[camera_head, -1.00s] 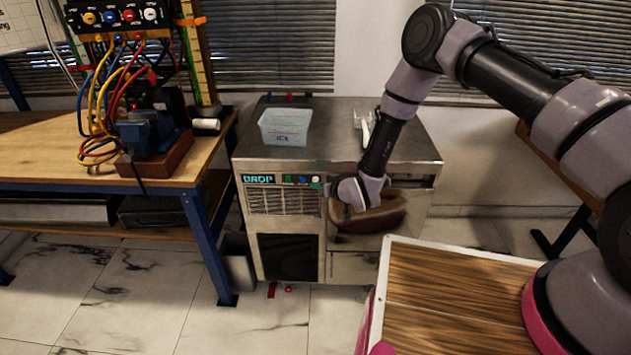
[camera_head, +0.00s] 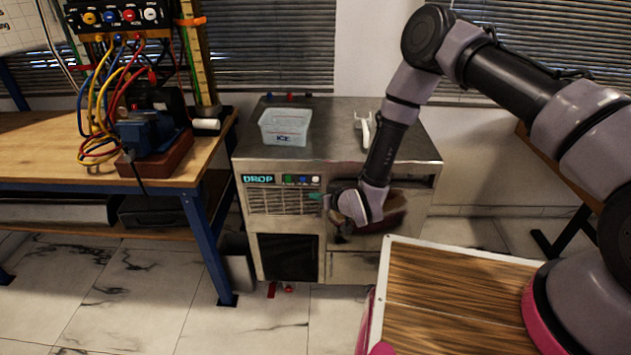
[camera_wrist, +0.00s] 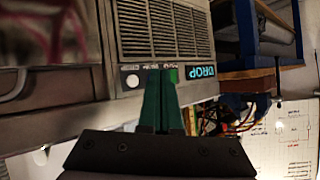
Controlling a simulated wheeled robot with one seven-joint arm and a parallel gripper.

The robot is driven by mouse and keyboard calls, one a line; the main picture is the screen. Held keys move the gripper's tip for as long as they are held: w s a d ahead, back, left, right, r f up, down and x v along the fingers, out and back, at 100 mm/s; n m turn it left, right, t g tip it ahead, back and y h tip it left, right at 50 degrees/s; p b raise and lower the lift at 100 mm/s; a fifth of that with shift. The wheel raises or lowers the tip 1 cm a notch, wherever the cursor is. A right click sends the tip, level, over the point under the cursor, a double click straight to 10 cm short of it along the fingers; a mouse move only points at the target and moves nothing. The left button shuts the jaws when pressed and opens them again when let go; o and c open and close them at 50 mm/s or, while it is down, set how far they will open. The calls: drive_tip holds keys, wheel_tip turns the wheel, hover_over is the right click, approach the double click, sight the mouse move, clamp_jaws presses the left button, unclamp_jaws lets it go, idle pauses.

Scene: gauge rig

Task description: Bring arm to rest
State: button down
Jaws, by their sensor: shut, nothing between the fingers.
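My arm reaches across the right of the head view and bends down to the front of a steel ice machine (camera_head: 278,185) marked DROP. My gripper (camera_head: 318,197) is at the front of the machine, pointing left, below its row of small buttons (camera_head: 296,180). In the wrist view my gripper's green fingers (camera_wrist: 161,95) are together with nothing between them. The machine's front panel (camera_wrist: 160,35), with its vents, buttons and lit DROP sign (camera_wrist: 202,72), lies close beyond the fingertips. Whether the fingers touch the panel cannot be told.
A clear ICE bin (camera_head: 284,128) and a white scoop-like tool (camera_head: 364,128) lie on the machine's top. A wooden workbench (camera_head: 60,160) with a vise (camera_head: 148,135) and coloured hoses stands at left. Tiled floor (camera_head: 120,290) is open in front.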

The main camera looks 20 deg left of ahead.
idle(0.4)
